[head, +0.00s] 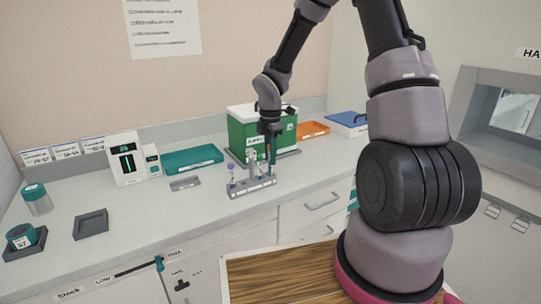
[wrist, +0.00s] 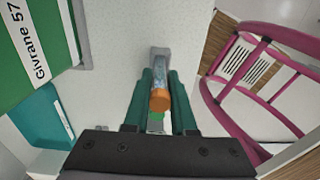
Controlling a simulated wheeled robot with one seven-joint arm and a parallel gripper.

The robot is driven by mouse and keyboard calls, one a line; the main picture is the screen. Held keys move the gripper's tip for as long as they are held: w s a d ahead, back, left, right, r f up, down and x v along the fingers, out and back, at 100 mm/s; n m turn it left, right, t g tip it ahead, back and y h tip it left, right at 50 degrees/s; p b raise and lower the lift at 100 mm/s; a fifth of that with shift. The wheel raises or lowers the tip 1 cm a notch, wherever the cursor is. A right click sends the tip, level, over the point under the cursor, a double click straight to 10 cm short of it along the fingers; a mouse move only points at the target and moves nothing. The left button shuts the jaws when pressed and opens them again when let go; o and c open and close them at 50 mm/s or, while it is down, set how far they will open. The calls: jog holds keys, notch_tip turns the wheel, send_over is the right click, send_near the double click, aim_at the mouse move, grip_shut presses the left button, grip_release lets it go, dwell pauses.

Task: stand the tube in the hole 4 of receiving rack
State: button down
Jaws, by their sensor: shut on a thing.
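The grey receiving rack (head: 252,187) stands on the counter near its front edge. A tube with a purple cap (head: 231,169) stands at its left end. My gripper (head: 271,160) is over the right part of the rack, pointing down. In the wrist view my gripper (wrist: 160,105) is shut on the tube (wrist: 158,98), which has an orange cap and a pale blue body. The grey end of the rack (wrist: 160,52) shows just beyond the tube. I cannot tell whether the tube's lower end is inside a hole or above it. Hole numbers are not readable.
A green box (head: 243,130) stands close behind the rack; it fills the left of the wrist view (wrist: 30,50). A teal tray (head: 192,160), orange tray (head: 312,130) and blue tray (head: 347,122) lie further back.

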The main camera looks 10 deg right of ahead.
jog(key=shift+f, duration=0.1)
jog(key=shift+f, duration=0.5)
jog(key=c, duration=0.7)
grip_release()
jog(key=shift+o, duration=0.2)
notch_tip(320, 180, up, 11)
jog(key=shift+f, duration=0.1)
dwell(0.4)
